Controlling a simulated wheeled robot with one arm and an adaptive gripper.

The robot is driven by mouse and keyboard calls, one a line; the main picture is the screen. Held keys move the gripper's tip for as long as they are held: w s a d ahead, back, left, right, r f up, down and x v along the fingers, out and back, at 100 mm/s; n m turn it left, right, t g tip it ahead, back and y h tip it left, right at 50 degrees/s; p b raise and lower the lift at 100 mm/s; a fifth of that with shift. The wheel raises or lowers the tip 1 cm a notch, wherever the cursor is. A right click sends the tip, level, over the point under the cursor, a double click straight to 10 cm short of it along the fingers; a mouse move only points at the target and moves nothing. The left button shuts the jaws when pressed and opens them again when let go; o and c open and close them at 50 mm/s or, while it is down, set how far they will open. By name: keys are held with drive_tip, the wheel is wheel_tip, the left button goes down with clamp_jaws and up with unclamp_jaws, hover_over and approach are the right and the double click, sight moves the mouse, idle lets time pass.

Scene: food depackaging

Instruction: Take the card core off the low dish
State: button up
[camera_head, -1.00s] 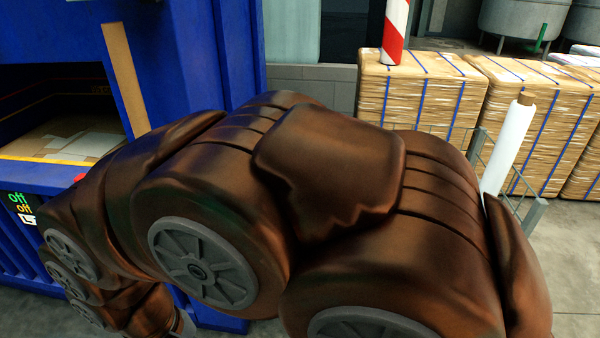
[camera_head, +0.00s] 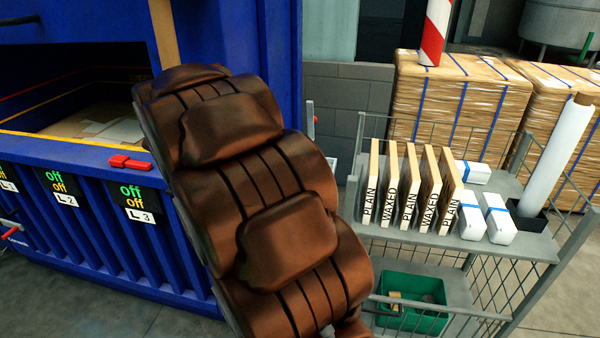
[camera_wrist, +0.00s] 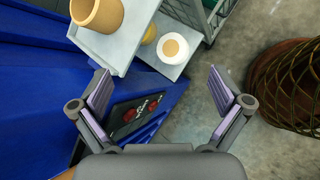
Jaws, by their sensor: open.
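My gripper (camera_wrist: 158,85) is open in the wrist view, with purple-lined fingers spread wide and nothing between them. Beyond the fingertips, a round white thing with a tan centre (camera_wrist: 172,48) is on a lower grey shelf. It may be the low dish with the card core on it, seen from above; I cannot tell the two apart surely. A tan open-topped cylinder (camera_wrist: 97,16) stands on a higher grey shelf at the upper left. Neither touches my gripper. In the head view my brown arm hides the gripper, and I see no dish there.
A blue machine (camera_head: 90,250) stands at the left of the head view. A wire cart (camera_head: 380,230) on the right holds upright boards, white packs and a green bin (camera_head: 405,312). A brown basket with netting (camera_wrist: 290,85) is right in the wrist view; bare floor lies beside it.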

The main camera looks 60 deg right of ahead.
drive_tip(key=shift+w+d+f+n+t+h+b, duration=0.15)
drive_tip(key=shift+w+d+f+n+h, duration=0.8)
drive_tip(key=shift+d, duration=3.1)
drive_tip(key=shift+w+d+f+n+t+h+b, duration=0.2)
drive_tip(key=shift+w+d+f+n, duration=1.4)
drive_tip(key=shift+d, duration=2.4)
drive_tip(key=shift+w+d+f+n+t+h+b, duration=0.1)
drive_tip(key=shift+w+d+f+n+h, duration=1.1)
drive_tip(key=shift+d, duration=2.85)
drive_tip(key=shift+s+r+n+y, duration=0.3)
drive_tip(key=shift+s+n+y, duration=0.05)
drive_tip(key=shift+y, duration=0.2)
drive_tip(key=shift+c, duration=0.4)
drive_tip(key=c, duration=0.8)
